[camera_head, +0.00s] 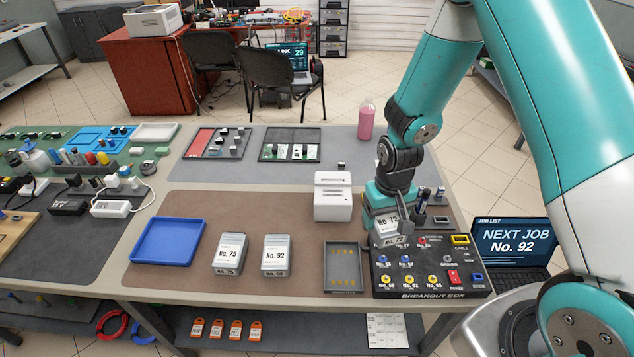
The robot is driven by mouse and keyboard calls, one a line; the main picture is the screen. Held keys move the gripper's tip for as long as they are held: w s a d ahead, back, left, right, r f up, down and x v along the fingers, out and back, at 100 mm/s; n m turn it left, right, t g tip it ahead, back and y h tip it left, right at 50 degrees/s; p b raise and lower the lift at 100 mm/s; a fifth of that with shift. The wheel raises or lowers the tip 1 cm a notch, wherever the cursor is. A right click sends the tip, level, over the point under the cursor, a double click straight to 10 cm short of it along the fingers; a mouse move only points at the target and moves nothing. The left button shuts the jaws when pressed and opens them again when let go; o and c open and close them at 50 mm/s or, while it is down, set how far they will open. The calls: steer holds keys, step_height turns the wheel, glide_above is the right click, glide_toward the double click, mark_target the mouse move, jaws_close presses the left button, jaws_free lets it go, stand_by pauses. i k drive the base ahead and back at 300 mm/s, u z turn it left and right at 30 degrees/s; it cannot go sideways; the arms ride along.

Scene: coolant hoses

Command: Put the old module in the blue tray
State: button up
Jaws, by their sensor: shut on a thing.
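My gripper (404,214) is at the right of the bench, above the back of the black breakout box. It is shut on a grey module labelled No. 72 (387,226), whose label faces me; the gripper partly hides it. Whether the module touches the box below cannot be told. The blue tray (168,242) lies empty at the left of the brown mat, well left of my gripper. Grey modules labelled No. 75 (230,253) and No. 92 (276,255) stand on the mat between the tray and my gripper.
The breakout box (427,285) has coloured sockets and a red switch. A dark grey open tray (343,267) and a white device (333,196) stand left of it. A pink bottle (366,120) is behind. A laptop (515,250) reads "NEXT JOB No. 92".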

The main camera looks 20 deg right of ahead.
mark_target(170, 240)
steer(key=u, duration=2.35)
steer(key=i, duration=1.55)
steer(key=z, duration=2.35)
